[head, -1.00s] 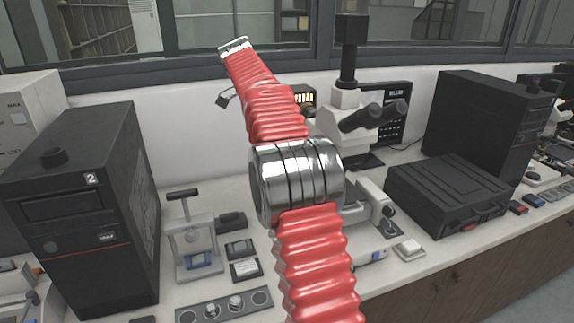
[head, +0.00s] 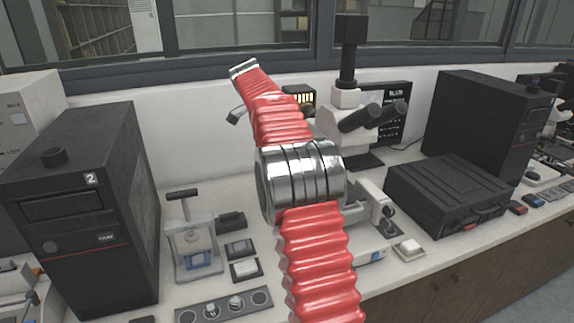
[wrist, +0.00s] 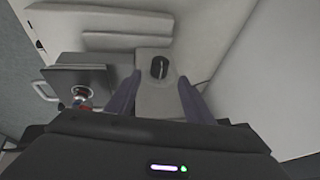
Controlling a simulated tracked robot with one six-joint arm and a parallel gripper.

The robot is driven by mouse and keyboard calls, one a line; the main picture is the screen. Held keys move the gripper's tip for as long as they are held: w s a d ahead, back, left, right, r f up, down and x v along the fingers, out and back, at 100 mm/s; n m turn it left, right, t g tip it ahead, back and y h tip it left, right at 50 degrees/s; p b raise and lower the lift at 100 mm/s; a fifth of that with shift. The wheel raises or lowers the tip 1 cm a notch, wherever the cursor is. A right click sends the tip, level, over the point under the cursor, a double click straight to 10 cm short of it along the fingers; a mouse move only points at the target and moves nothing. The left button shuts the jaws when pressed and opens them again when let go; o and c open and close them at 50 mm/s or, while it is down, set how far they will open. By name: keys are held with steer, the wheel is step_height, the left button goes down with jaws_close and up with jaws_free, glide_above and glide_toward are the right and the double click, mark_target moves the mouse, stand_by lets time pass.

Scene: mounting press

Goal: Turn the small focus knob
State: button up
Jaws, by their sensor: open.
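In the wrist view a small dark oval knob (wrist: 160,67) with a pale line across it sits on a light grey block. I take it for the focus knob. My gripper (wrist: 158,88) is open, its two purple fingers on either side below the knob in the picture. The space between them is empty, and I cannot tell how far the tips are from the knob. In the head view the white microscope (head: 345,98) with black eyepieces stands behind my red arm, which hides part of it. I cannot make out my fingers there.
A dark plate with a handle (wrist: 95,78) and a red-and-silver part (wrist: 80,95) are left of the fingers. In the head view a black case (head: 450,190) is right of the microscope, a small press (head: 193,235) left. A black cabinet (head: 85,210) is far left.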

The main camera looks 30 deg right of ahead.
steer(key=x, duration=0.8)
steer(key=shift+d, duration=0.1)
steer(key=c, duration=1.1)
